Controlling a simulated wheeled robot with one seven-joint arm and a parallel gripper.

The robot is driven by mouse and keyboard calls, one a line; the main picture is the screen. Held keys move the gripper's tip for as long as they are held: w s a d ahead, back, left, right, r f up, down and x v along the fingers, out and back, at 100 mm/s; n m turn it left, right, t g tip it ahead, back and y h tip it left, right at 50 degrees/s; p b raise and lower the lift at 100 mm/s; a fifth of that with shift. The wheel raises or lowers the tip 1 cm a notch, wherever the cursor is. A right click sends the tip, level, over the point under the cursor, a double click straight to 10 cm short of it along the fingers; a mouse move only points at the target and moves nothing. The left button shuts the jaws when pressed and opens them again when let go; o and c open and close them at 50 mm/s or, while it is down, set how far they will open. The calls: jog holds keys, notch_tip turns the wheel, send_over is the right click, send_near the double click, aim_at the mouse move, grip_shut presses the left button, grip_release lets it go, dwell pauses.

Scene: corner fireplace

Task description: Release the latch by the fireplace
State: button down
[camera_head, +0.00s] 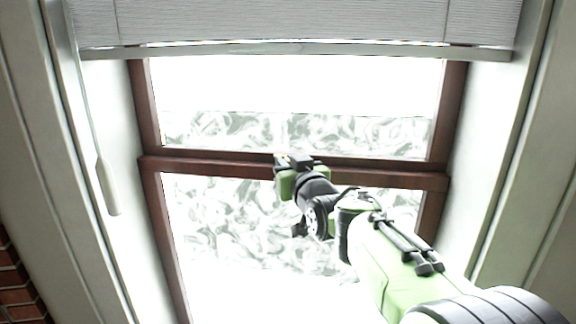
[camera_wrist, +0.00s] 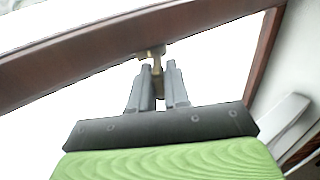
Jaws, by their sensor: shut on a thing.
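The latch (camera_wrist: 153,52) is a small brass-coloured piece on the dark brown window rail (camera_wrist: 60,65) in the wrist view. My gripper (camera_wrist: 158,80) has its two grey fingers on either side of the latch's lower part, shut on it. In the head view my gripper (camera_head: 284,160) reaches the middle of the brown rail between the upper and lower panes. There the latch is hidden behind my gripper.
A grey blind (camera_head: 300,22) hangs over the top of the window. A pale cord handle (camera_head: 108,186) hangs at the left. Pale window reveals flank both sides, and brick (camera_head: 20,285) shows at the lower left.

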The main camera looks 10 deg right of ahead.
jog(key=shift+w+a+m+g+h+b, duration=0.1)
jog(key=shift+a+m+g+h+b, duration=0.25)
jog(key=shift+m+h, duration=0.8)
jog(key=shift+w+a+m+g+h+b, duration=0.1)
jog(key=shift+a+m+h+b, duration=0.45)
jog(key=shift+h, duration=1.1)
jog(key=shift+w+a+m+g+h+b, duration=0.1)
jog(key=shift+a+m+g+h+b, duration=0.15)
jog(key=shift+m+h, duration=0.95)
jog(key=shift+s+h, duration=0.1)
jog(key=shift+h, duration=0.2)
jog(key=c, duration=1.2)
grip_release()
jog(key=b+v, duration=0.4)
jog(key=v, duration=1.1)
jog(key=shift+s+a, duration=0.2)
jog(key=shift+s, duration=0.1)
